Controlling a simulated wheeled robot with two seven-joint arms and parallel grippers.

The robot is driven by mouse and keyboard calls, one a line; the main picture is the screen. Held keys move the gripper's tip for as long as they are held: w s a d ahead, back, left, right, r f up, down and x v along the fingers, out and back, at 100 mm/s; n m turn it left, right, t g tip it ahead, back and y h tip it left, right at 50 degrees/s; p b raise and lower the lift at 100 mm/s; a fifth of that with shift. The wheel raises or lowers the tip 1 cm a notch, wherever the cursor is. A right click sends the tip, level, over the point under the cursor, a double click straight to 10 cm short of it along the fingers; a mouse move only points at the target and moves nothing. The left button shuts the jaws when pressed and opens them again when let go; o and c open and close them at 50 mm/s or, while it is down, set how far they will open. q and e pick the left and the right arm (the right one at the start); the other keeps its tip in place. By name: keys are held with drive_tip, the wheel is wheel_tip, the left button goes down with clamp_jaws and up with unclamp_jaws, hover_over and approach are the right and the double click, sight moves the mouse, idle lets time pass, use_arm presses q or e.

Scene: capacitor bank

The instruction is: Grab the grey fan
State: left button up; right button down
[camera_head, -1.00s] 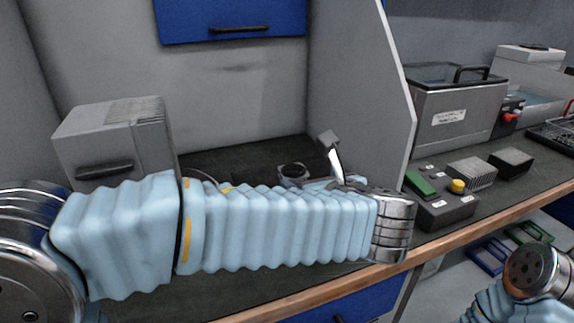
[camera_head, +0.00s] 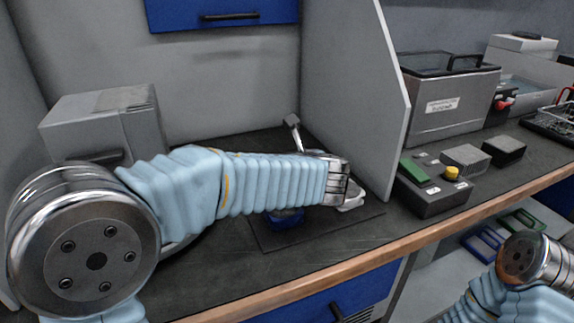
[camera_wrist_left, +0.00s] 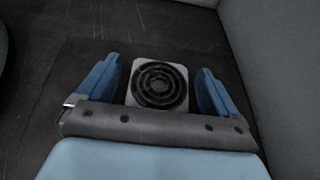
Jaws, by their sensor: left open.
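The grey fan (camera_wrist_left: 170,66), a square light-grey frame with a dark round grille, sits on a dark mat in the left wrist view. My left gripper (camera_wrist_left: 159,82) is open, with one blue finger on each side of the fan. Gaps show between the fan and both fingers, and the gripper's edge hides the fan's near side. My right gripper is out of view; only part of that arm shows at lower right.
A grey box (camera_head: 100,130) stands at the back left. A grey partition (camera_head: 350,95) rises right of my left wrist. Beyond it are a control box (camera_head: 432,195) with a yellow knob and a metal tank (camera_head: 450,105). The dark mat (camera_head: 340,227) lies on the bench.

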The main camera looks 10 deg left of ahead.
use_arm(q)
drive_tip(key=shift+c, duration=0.4)
drive_tip(key=c, duration=1)
